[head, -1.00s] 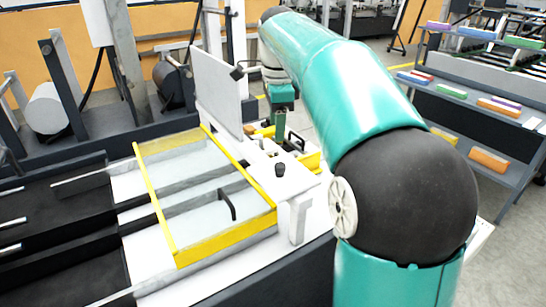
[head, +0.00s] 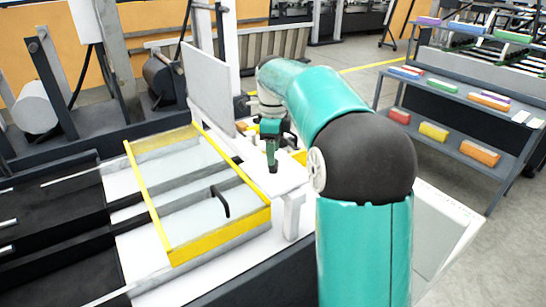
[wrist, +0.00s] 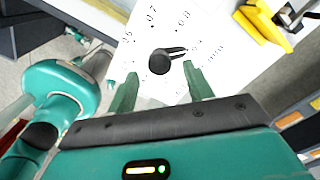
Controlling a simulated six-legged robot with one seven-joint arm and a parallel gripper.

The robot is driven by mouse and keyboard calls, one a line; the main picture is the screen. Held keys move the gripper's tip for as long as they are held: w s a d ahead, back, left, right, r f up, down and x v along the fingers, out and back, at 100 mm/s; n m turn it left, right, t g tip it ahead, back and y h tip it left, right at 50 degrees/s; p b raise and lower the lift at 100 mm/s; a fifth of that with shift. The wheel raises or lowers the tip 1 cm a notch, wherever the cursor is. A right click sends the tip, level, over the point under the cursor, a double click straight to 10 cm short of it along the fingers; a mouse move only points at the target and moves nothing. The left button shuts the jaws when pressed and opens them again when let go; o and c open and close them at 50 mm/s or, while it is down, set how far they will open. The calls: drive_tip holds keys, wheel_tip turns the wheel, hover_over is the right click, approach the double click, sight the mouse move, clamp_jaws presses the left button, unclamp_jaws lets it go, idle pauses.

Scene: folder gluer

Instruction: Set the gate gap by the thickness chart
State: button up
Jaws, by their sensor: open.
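A round black knob (wrist: 159,62) with a pointer stands on a white plate in the wrist view. Its pointer aims right, toward a mark that looks like 9. Printed 7 and 8 marks lie above it in the picture, and a partly cut-off 6 is at left. My gripper (wrist: 161,90) is open, its two green fingertips apart, just below the knob in the picture and not closed on it. In the head view my gripper (head: 271,163) points down over the white table of the machine and hides the knob. I cannot make out a thickness chart.
A yellow-framed clear guard (head: 222,245) with a black handle (head: 220,202) lies left of my gripper. An upright grey panel (head: 208,90) stands behind. A shelf cart (head: 440,105) with coloured blocks is at right. A yellow part (wrist: 262,22) is near the knob.

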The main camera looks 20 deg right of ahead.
drive_tip(key=shift+f, duration=1.4)
drive_tip(key=c, duration=1)
drive_tip(key=shift+o, duration=0.2)
